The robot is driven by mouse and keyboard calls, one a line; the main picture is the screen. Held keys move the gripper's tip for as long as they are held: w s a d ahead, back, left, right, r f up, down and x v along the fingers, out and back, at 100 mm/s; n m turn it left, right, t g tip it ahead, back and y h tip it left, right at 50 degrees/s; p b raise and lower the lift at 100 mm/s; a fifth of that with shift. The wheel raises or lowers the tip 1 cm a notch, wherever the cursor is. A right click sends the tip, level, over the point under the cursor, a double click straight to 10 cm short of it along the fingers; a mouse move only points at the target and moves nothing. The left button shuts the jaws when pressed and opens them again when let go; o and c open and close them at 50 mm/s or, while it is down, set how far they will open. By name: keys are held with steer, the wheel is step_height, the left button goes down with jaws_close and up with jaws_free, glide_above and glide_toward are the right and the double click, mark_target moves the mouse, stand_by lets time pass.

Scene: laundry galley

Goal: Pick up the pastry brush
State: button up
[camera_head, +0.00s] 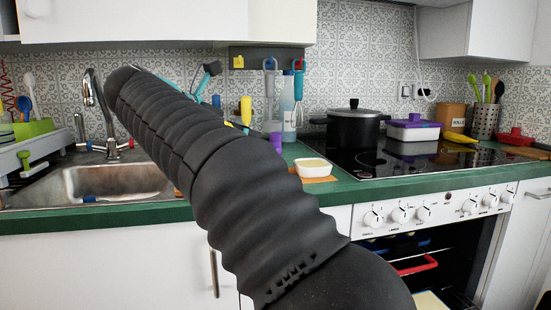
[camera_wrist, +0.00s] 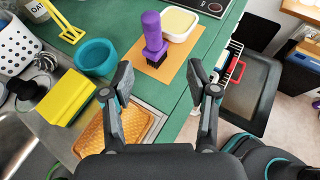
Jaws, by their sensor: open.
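What looks like the pastry brush, a thick purple handle with a black lower end (camera_wrist: 153,34), stands upright on an orange mat (camera_wrist: 178,62) in the wrist view. A small purple part of it (camera_head: 276,141) shows in the head view, mostly hidden by my arm. My gripper (camera_wrist: 160,78) is open and empty in the wrist view. Its two fingers are spread apart, with the brush's black end just ahead between them in the picture. My gripper is hidden in the head view.
A white dish with pale yellow content (camera_wrist: 179,23) stands close beside the brush. A teal bowl (camera_wrist: 96,57), yellow block (camera_wrist: 68,98) and white colander (camera_wrist: 16,45) lie to the left. The sink (camera_head: 120,182) is left; the hob pot (camera_head: 354,127) and open oven (camera_head: 440,255) are right.

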mark_target(271, 143)
steer(key=b+x, duration=0.1)
steer(key=x, duration=0.6)
steer(key=shift+w+b, duration=0.35)
steer(key=shift+w, duration=0.1)
steer(key=shift+b+x, duration=0.45)
steer(key=shift+x, duration=2.3)
steer(key=shift+w+a+r, duration=0.2)
jaws_close()
